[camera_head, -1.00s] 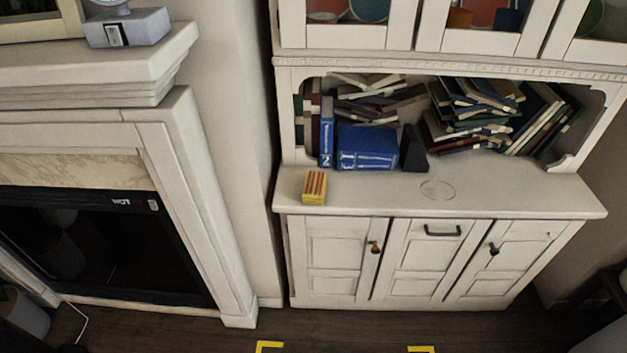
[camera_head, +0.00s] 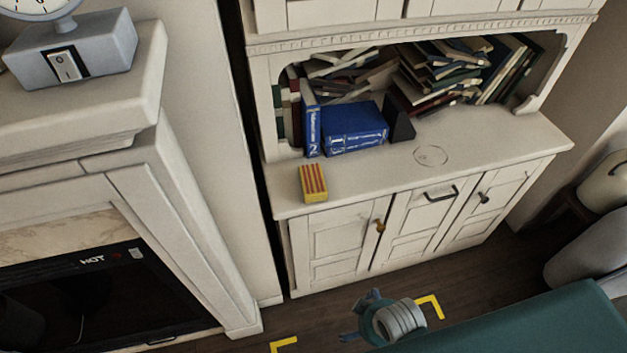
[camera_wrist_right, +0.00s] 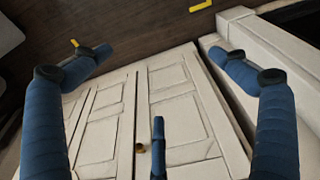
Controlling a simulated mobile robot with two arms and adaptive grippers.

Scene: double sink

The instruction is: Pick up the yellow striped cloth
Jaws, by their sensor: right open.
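The yellow striped cloth (camera_head: 313,183) shows in the head view as a small, block-shaped yellow thing with red stripes. It lies on the cabinet's counter near the front left corner, and nothing touches it. My right gripper (camera_head: 360,317) is low in front of the cabinet, below the cloth in the picture and apart from it. In the right wrist view my right gripper (camera_wrist_right: 161,75) has its blue fingers spread wide with nothing between them. The cloth does not show in that view. My left gripper is not in view.
The white cabinet (camera_head: 410,225) has doors with knobs, also seen in the right wrist view (camera_wrist_right: 175,85). Blue books (camera_head: 355,130) and a black wedge (camera_head: 400,118) stand behind the cloth. A fireplace (camera_head: 190,215) stands left. The counter right of the cloth is mostly clear.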

